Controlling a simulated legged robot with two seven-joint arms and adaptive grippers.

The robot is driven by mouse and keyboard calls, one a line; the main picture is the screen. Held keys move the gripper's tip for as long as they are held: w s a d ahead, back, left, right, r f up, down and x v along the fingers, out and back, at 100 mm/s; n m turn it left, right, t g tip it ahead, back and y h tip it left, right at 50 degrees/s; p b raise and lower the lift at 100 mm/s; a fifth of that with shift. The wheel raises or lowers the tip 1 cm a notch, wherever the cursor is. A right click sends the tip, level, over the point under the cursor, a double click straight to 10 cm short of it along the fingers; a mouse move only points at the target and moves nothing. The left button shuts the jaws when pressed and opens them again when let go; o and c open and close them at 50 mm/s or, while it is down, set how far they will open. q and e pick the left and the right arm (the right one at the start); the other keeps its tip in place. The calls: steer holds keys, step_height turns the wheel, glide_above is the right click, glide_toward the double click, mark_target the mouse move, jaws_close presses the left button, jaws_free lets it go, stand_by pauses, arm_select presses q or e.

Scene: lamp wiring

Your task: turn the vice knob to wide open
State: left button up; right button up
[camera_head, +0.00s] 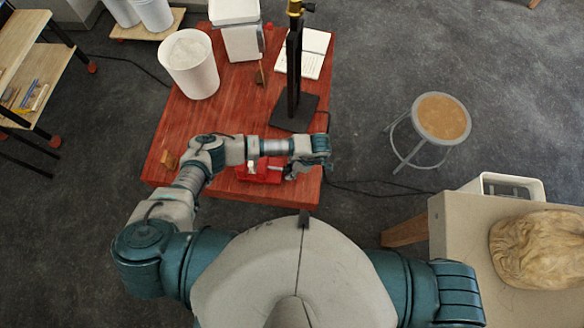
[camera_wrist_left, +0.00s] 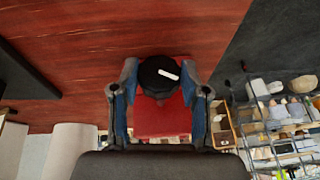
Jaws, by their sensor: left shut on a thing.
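The red vice (camera_head: 258,173) sits near the front edge of the red table, partly hidden under my left forearm. Its red body (camera_wrist_left: 158,122) also shows in the left wrist view. In the head view my left gripper (camera_head: 298,170) is at the right end of the vice, and the knob is hard to make out there. My right gripper is out of view.
The red table (camera_head: 222,120) holds a black lamp stand (camera_head: 293,85), a white bucket (camera_head: 190,65), a white container (camera_head: 238,35) and an open book (camera_head: 310,60). A round stool (camera_head: 442,117) stands to the right. A cable runs over the floor from the table.

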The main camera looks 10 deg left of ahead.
arm_select(q)
steer(key=shift+w+a+t, duration=0.15)
steer(key=shift+a+t, duration=0.1)
steer(key=shift+t, duration=0.15)
steer(key=t+b, duration=0.1)
steer(key=t, duration=0.1)
steer(key=shift+f+n+t+b, duration=0.1)
steer(key=shift+n+t+b, duration=0.2)
steer(key=shift+n, duration=0.1)
steer(key=shift+s+t+b, duration=0.25)
steer(key=shift+t+b, duration=0.55)
steer(key=shift+n+t+b, duration=0.4)
steer(key=shift+t+b, duration=0.3)
steer(key=shift+t, duration=0.1)
steer(key=o, duration=1)
steer(key=shift+o, duration=0.6)
steer(key=shift+a, duration=0.2)
